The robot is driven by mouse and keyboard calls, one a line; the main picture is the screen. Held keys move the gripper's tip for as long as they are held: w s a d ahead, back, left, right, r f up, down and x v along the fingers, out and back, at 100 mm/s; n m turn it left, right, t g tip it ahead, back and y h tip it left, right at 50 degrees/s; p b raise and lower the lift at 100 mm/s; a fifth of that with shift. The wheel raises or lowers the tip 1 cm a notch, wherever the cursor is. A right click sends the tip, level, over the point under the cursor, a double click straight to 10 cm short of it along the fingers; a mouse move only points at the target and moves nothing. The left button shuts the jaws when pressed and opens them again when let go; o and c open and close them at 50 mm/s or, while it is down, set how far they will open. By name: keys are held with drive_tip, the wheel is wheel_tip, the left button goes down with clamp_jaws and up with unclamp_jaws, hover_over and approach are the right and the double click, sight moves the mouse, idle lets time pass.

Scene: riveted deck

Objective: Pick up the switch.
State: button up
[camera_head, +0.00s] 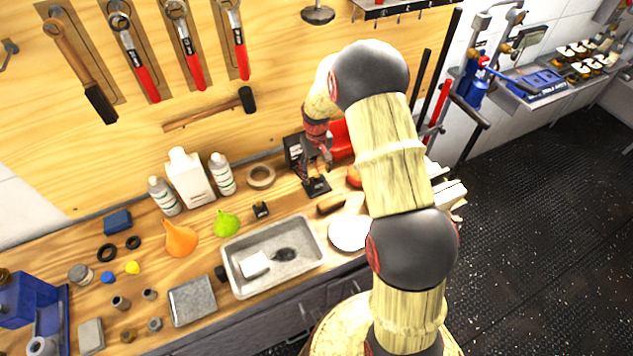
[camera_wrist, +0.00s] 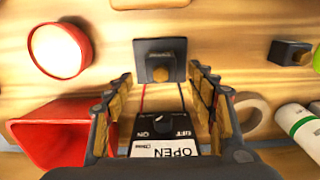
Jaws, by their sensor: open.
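A black box with a dark knob, a white "OPEN" label and an "ON" marking, which looks like the switch (camera_wrist: 183,134), shows between my fingers in the wrist view. Its lower part is hidden by my gripper's body. In the head view this black box (camera_head: 293,150) stands at the back of the bench, beside my gripper (camera_head: 318,172). My gripper (camera_wrist: 165,98) is open, its fingers spread to both sides of the box. I cannot tell whether they touch it. A small black block with a brass knob (camera_wrist: 160,60) lies just past the fingertips.
A red container (camera_wrist: 62,128) and a round red-rimmed cup (camera_wrist: 60,50) are close on the left in the wrist view. A tape roll (camera_wrist: 252,113), a white bottle (camera_wrist: 303,128) and another black block (camera_wrist: 290,54) are on the right. A metal tray (camera_head: 235,285) stands at the bench front.

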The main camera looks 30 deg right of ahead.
sight(316, 175)
wheel_tip(316, 175, down, 5)
drive_tip(key=shift+r, duration=0.1)
drive_tip(key=shift+c, duration=0.5)
drive_tip(key=c, duration=1.3)
drive_tip(key=shift+r, duration=0.15)
